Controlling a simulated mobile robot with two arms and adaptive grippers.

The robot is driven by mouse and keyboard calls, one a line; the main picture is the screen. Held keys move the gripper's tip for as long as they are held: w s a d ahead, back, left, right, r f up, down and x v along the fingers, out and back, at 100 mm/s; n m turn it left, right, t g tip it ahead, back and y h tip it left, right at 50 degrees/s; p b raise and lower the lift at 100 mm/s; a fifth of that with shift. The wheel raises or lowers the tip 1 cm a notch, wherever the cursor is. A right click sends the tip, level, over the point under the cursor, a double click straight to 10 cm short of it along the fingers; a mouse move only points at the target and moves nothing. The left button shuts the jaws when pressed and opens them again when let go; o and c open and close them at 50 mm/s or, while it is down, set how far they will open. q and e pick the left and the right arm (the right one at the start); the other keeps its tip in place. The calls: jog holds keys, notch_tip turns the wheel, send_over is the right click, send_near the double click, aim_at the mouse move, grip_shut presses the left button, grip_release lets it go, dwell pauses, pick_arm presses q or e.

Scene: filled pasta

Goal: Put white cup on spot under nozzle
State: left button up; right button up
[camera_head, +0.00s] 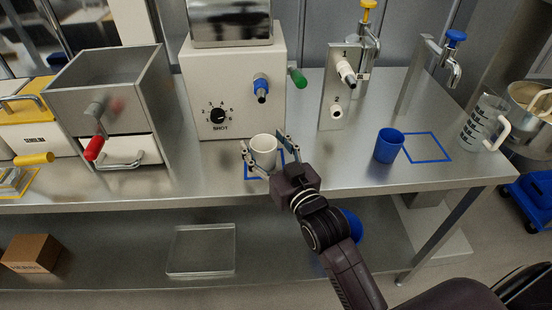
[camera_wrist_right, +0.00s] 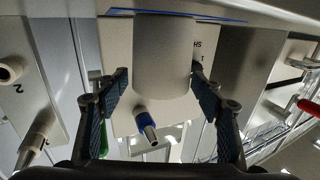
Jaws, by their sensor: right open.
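The white cup (camera_head: 263,152) stands upright on the steel counter at the blue-outlined square (camera_head: 247,173), in front of the cream dispenser. Much of the square is hidden by the cup and my gripper. The blue-tipped nozzle (camera_head: 261,88) sticks out of the dispenser's front above the cup. My right gripper (camera_head: 263,146) is open, with one finger on either side of the cup. In the right wrist view the cup (camera_wrist_right: 165,55) shows between the spread fingers (camera_wrist_right: 160,78), with gaps on both sides. My left gripper is out of view.
A blue cup (camera_head: 389,145) stands right of my arm, beside another blue-outlined square (camera_head: 428,147). A clear measuring jug (camera_head: 482,122) stands near the right edge. A steel box with a red handle (camera_head: 95,148) stands left of the dispenser. Bare counter lies between it and the cup.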

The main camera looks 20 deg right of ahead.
jog(key=s, duration=0.3)
jog(key=s+b, duration=0.1)
jog(key=s, duration=0.2)
jog(key=s+d, duration=0.1)
jog(key=s, duration=0.2)
jog(key=shift+s+f, duration=0.15)
jog(key=shift+s, duration=0.15)
jog(key=shift+s+d, duration=0.15)
jog(key=shift+s, duration=0.7)
